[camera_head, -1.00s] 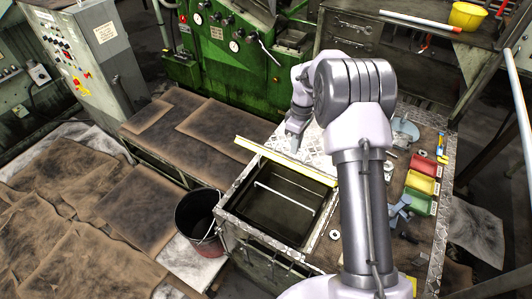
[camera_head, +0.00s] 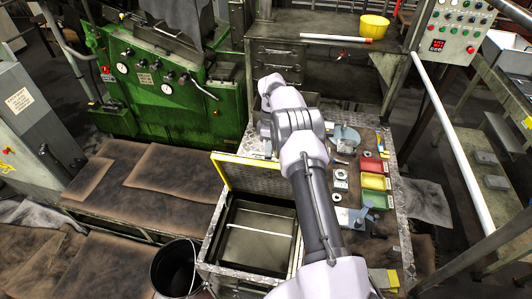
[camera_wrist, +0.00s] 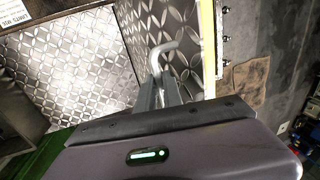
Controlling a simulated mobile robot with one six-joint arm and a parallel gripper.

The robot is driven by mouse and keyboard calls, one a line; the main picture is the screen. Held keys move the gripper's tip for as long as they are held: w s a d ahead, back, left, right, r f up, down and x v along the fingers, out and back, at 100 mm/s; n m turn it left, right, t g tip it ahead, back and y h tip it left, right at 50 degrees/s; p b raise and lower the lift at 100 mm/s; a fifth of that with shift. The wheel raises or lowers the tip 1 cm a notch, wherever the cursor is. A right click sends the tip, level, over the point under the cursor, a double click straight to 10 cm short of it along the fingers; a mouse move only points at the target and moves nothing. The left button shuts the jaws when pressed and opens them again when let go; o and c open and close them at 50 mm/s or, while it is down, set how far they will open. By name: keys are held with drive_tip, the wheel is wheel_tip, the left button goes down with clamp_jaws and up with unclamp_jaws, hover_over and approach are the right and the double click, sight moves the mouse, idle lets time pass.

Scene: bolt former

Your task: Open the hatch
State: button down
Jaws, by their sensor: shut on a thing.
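The hatch lid (camera_head: 262,181) is a diamond-plate panel with a yellow edge. It stands raised at the back of an open dark box (camera_head: 258,236) with a pale rod across it. In the wrist view, the patterned lid (camera_wrist: 190,25) and its yellow edge are close ahead of my gripper (camera_wrist: 160,90). A bent metal handle (camera_wrist: 166,48) sits between the finger ends, and the fingers are shut on it. In the head view my arm hides the fingers and the handle.
A black bucket (camera_head: 175,268) stands left of the box. Red, yellow and green bins (camera_head: 374,183) and metal parts lie on the bench to the right. A green machine (camera_head: 160,85) is behind left. A white pole (camera_head: 452,155) slants at right.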

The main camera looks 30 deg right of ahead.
drive_tip(key=shift+s+f, duration=0.1)
drive_tip(key=shift+f, duration=0.05)
drive_tip(key=c, duration=1.8)
unclamp_jaws()
drive_tip(key=o, duration=0.3)
drive_tip(key=shift+w+d, duration=0.1)
drive_tip(key=shift+w, duration=0.1)
